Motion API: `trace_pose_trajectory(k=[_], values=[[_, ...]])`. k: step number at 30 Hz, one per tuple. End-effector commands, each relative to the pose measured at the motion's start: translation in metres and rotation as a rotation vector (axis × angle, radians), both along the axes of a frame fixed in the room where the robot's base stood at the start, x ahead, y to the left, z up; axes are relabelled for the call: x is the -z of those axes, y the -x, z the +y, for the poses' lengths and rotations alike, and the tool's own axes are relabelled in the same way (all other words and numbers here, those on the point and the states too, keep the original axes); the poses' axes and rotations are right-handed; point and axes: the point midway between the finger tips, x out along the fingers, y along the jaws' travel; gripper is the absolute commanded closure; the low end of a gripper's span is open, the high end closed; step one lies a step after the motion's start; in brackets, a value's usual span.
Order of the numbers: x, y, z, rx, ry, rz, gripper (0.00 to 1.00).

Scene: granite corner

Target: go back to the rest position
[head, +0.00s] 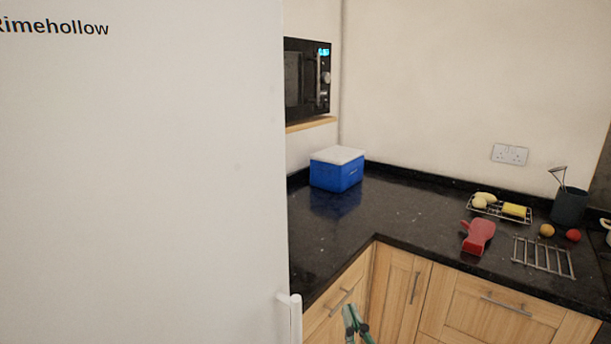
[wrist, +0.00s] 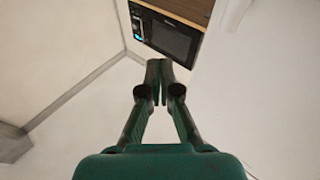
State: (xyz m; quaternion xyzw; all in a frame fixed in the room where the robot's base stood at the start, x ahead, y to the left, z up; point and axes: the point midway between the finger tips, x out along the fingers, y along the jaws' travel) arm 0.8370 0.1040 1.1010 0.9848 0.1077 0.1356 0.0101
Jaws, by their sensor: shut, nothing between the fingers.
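My gripper (head: 356,322) shows at the bottom of the head view, in front of the wooden cabinet doors and below the counter edge. In the wrist view my gripper (wrist: 159,68) has its two green and dark fingers together at the tips. It is shut and empty. It touches nothing that I can see. Most of my arm is outside the head view.
A white fridge (head: 140,180) with a handle (head: 295,318) fills the left. The dark counter (head: 400,225) bears a blue cooler box (head: 336,172), a red scoop-like item (head: 477,236), a wire rack (head: 543,257) and a dark pot (head: 569,205). A microwave (head: 306,78) sits on a shelf.

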Motion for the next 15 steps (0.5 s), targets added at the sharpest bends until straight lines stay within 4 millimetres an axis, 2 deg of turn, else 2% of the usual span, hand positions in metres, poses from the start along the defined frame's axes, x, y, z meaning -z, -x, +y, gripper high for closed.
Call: trace_pose_trajectory(k=[1, 6, 15], values=[[0.021, 0.011, -0.007, 0.01, 0.002, 0.028, 1.0], [0.073, 0.049, -0.025, 0.041, 0.001, 0.091, 1.0], [0.147, 0.128, -0.055, 0.092, 0.003, 0.204, 1.0]])
